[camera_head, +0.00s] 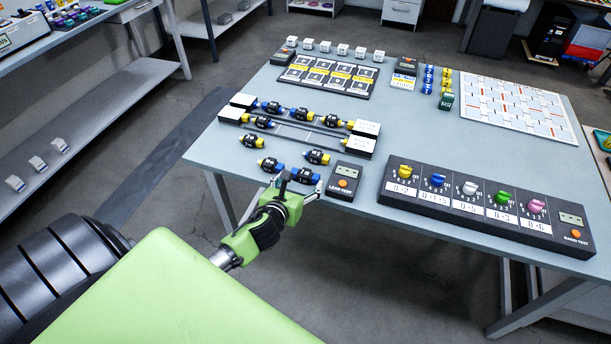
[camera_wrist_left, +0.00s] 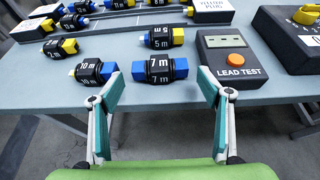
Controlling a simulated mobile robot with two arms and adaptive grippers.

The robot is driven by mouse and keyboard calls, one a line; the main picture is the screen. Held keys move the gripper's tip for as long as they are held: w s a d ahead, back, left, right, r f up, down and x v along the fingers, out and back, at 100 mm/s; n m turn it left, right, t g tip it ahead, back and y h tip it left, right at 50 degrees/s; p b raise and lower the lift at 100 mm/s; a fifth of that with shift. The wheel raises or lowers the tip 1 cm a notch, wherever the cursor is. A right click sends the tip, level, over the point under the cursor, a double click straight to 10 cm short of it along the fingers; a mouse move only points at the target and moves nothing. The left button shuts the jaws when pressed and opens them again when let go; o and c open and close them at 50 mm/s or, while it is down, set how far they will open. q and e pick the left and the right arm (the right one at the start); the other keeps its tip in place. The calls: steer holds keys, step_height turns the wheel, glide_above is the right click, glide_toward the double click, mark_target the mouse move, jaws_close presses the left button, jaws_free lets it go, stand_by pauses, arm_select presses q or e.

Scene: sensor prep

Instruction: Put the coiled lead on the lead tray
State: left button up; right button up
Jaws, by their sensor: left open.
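A coiled lead marked 7 m (camera_wrist_left: 160,70), black with blue ends, lies near the table's front edge. It also shows in the head view (camera_head: 305,176). My left gripper (camera_head: 303,184) is open, its fingers at the two sides of this lead in the left wrist view (camera_wrist_left: 160,88); contact cannot be told. Other loose leads are a 5 m one (camera_wrist_left: 160,39), a 10 m one (camera_wrist_left: 93,72) and one at the left (camera_head: 251,141). The lead tray (camera_head: 292,133) lies behind them with several blue-ended and yellow-ended leads on it. My right gripper is out of view.
The lead test box (camera_head: 344,181) stands close to the right of the 7 m lead. A long panel of coloured knobs (camera_head: 470,205) is farther right. A card rack (camera_head: 328,77) and a white grid board (camera_head: 516,106) lie behind. The table's middle (camera_head: 420,130) is clear.

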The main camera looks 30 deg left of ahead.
mark_target(303, 176)
arm_select(q)
steer(key=shift+x, duration=2.65)
steer(key=shift+s, duration=0.1)
steer(key=shift+c, duration=0.4)
steer(key=c, duration=0.9)
steer(key=shift+r, duration=0.15)
